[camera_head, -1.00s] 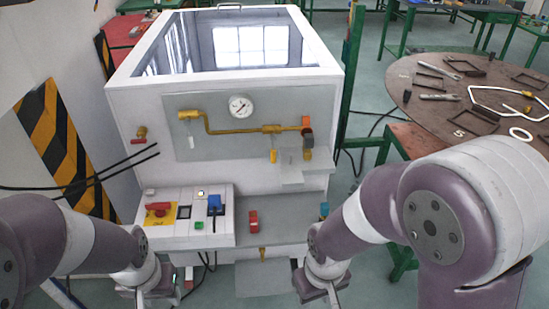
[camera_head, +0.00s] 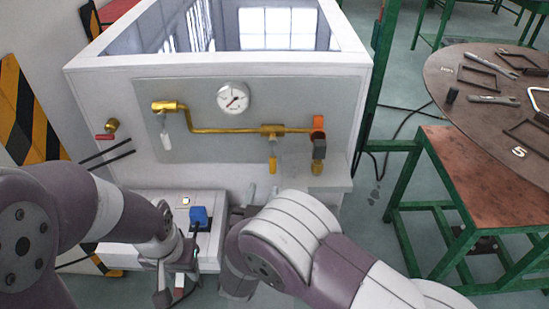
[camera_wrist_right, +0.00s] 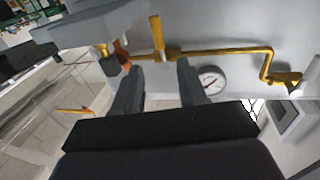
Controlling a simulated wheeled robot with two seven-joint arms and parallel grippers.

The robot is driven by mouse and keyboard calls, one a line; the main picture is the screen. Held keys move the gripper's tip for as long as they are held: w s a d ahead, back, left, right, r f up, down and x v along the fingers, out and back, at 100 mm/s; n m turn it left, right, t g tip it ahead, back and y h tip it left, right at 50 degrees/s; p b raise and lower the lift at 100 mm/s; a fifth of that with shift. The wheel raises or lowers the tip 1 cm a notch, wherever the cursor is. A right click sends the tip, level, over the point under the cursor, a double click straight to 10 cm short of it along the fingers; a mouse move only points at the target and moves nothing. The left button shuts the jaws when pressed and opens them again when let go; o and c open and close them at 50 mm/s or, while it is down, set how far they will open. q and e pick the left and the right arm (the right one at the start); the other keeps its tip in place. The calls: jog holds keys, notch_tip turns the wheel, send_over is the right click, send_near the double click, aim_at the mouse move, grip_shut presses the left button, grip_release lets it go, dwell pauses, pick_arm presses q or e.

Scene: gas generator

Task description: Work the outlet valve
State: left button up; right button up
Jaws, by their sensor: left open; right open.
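A brass pipe (camera_head: 225,130) runs across the grey front panel. A yellow lever handle (camera_head: 272,165) hangs from its right-hand fitting. Right of it is an orange and grey fitting (camera_head: 319,135). Which part is the outlet valve is not labelled. My right gripper (camera_head: 262,192) is open and empty, just below the yellow lever in the head view, partly hidden by my right arm. In the right wrist view, the lever handle (camera_wrist_right: 157,32) shows beyond and between the spread fingers (camera_wrist_right: 159,66), with no visible contact. My left gripper (camera_head: 178,284) is open, low before the control box.
A pressure gauge (camera_head: 233,98) sits above the pipe. A red-handled valve (camera_head: 108,130) is at the left. A blue connector (camera_head: 199,216) stands on the control box. A round table (camera_head: 440,85) with tools is at the right.

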aim_at(272, 165)
jog(key=w, duration=0.4)
jog(key=w+d, duration=0.1)
jog(key=w, duration=0.3)
jog(key=w+d, duration=0.1)
jog(key=w, duration=0.3)
jog(key=shift+d+f, duration=0.25)
jog(key=shift+f, duration=0.05)
jog(key=shift+s, duration=0.1)
jog(key=shift+c, duration=0.3)
grip_shut()
